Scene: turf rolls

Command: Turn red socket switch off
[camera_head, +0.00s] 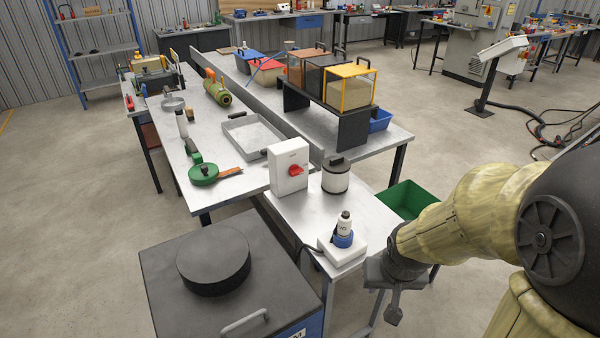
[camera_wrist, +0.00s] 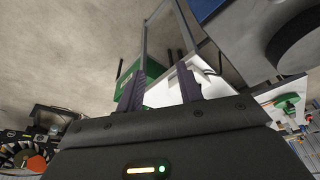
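The knob's exact setting is too small to tell. My gripper (camera_head: 393,300) hangs low, to the right of this table, well away from the knob and touching nothing that I can see. In the wrist view my gripper's fingers (camera_wrist: 161,88) are apart with nothing between them.
A white canister with a dark lid (camera_head: 336,175) stands right of the switch box. A dark cabinet (camera_head: 285,275) carrying a round black disc (camera_head: 213,260) stands front left. A green crate (camera_head: 405,199) is behind my arm. Floor at right is open, with hoses (camera_head: 555,125) farther back.

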